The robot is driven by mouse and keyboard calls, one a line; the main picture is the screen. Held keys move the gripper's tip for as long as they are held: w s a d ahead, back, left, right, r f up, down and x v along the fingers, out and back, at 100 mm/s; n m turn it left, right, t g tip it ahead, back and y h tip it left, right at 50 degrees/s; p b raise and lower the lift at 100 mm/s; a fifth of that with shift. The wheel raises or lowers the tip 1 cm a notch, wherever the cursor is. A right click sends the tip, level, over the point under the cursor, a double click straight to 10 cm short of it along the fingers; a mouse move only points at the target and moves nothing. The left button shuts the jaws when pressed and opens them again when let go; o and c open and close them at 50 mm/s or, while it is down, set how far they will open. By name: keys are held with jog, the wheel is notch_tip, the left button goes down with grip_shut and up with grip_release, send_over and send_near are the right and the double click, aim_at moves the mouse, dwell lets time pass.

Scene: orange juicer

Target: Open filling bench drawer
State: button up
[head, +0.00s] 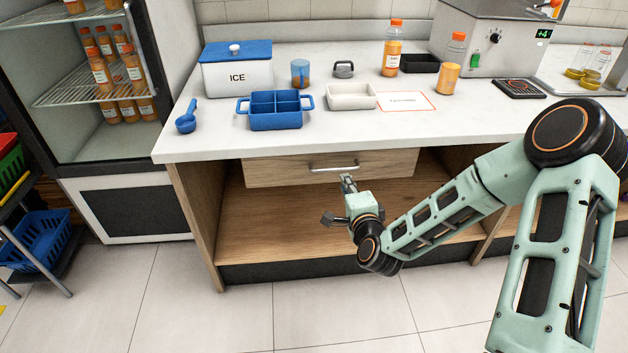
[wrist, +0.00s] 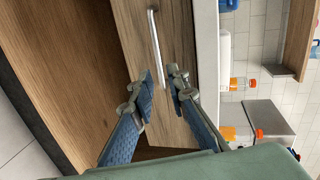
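The drawer (head: 285,170) has a light wood front and sits under the white worktop of the filling bench; it looks closed or nearly so. Its metal bar handle (head: 333,168) runs across the front. In the wrist view the handle (wrist: 155,45) runs from the top of the picture down toward my fingers. My gripper (head: 347,181) is just below the handle in the head view. In the wrist view my gripper (wrist: 161,74) is open, its fingertips apart on either side of the handle's near end. I cannot tell whether they touch it.
The worktop (head: 220,143) overhangs the drawer. An open wooden shelf (head: 290,215) lies below it. On top stand an ICE box (head: 236,78), a blue divided tray (head: 275,122) and a white tray (head: 350,103). A bottle fridge (head: 115,140) stands at left.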

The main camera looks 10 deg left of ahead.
aim_at(339, 170)
jog(key=shift+m+h, duration=0.3)
jog(key=shift+m, duration=0.4)
jog(key=b+x, duration=0.2)
jog(key=x, duration=0.8)
jog(key=shift+w+a+f, duration=0.15)
jog(key=shift+w+a, duration=0.05)
jog(key=shift+c, duration=0.6)
grip_shut()
